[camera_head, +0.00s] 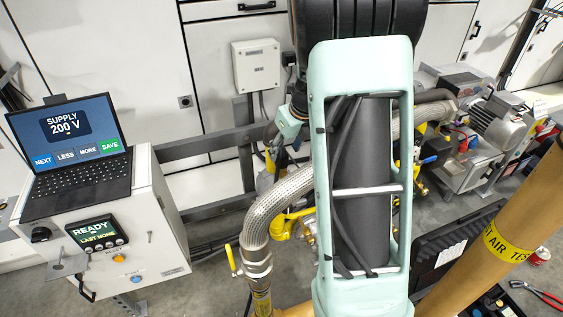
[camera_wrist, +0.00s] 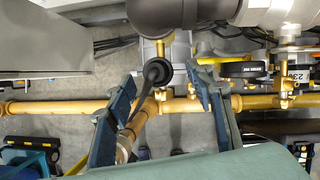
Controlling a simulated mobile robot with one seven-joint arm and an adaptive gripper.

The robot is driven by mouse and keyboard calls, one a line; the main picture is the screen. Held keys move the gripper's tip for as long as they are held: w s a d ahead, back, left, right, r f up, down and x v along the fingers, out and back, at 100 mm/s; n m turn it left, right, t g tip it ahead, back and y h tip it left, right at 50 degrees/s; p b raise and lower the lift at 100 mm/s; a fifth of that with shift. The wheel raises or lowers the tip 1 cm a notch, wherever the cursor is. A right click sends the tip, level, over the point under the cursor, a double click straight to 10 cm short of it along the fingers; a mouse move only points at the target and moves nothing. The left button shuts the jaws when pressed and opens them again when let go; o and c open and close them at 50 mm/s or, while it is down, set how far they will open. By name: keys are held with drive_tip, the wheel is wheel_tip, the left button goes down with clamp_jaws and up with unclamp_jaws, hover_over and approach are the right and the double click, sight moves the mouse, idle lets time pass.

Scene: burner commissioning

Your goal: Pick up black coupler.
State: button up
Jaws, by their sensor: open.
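A black round fitting with a ring-shaped end (camera_wrist: 157,71) shows in the wrist view, between and just beyond my fingertips; it looks like the black coupler. A dark stem runs down from it toward the lower left. My gripper (camera_wrist: 164,82) is open, with one blue-grey finger on each side of the fitting and visible gaps between. In the head view my gripper (camera_head: 276,151) is small, partly hidden behind my arm, near yellow pipework. I cannot make out the coupler clearly there.
A yellow gas pipe (camera_wrist: 60,107) crosses the wrist view, with brass valves and a dark gauge (camera_wrist: 243,69) at right. In the head view, a braided hose (camera_head: 262,212) curves close to my arm. A control cabinet with a laptop (camera_head: 75,150) stands at left.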

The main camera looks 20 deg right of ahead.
sight(284, 155)
drive_tip(key=b+x, duration=0.1)
drive_tip(key=x, duration=0.4)
drive_tip(key=shift+s+a+f+b, duration=0.1)
drive_tip(key=shift+s+f+b, duration=0.15)
drive_tip(key=shift+b, duration=0.1)
drive_tip(key=shift+r, duration=0.1)
drive_tip(key=shift+c, duration=0.2)
clamp_jaws()
